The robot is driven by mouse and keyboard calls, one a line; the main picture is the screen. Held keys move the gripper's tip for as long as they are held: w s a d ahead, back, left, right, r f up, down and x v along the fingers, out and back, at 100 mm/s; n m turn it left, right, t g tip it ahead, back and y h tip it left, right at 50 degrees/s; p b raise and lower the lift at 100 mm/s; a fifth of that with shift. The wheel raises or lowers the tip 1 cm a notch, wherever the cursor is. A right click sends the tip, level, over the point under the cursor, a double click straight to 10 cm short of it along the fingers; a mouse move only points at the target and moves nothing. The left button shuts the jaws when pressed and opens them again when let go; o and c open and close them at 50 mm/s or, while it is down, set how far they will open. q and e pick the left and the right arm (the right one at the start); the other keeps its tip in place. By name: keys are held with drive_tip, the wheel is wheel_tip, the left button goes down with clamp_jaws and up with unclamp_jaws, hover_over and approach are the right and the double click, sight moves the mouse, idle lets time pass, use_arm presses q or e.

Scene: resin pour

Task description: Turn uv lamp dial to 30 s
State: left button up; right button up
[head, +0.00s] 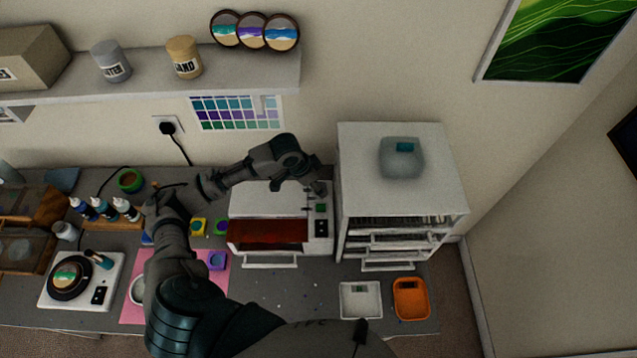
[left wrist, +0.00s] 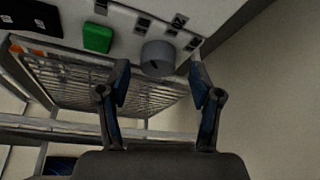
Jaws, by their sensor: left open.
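The UV lamp (head: 270,244) is a white box with a reddish-brown window, on the bench below my left arm. Its grey dial (left wrist: 157,57) shows in the left wrist view, with a small dark mark on its face. Small dark labels (left wrist: 171,31) sit around the dial, too small to read surely. A green button (left wrist: 97,38) is left of it. My left gripper (left wrist: 160,72) is open, with a fingertip on either side of the dial; contact cannot be told. In the head view my left gripper (head: 317,188) is above the lamp's right-hand panel. My right gripper is not in view.
A white drawer cabinet (head: 400,180) stands close to the lamp's right. A white tray (head: 360,314) and an orange tray (head: 411,314) lie at the front. A pink mat (head: 135,312) and several bottles (head: 105,208) are on the left.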

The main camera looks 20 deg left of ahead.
use_arm(q)
drive_tip(key=shift+x, duration=0.8)
drive_tip(key=shift+d, duration=0.15)
drive_tip(key=c, duration=1.1)
drive_tip(key=shift+c, duration=0.2)
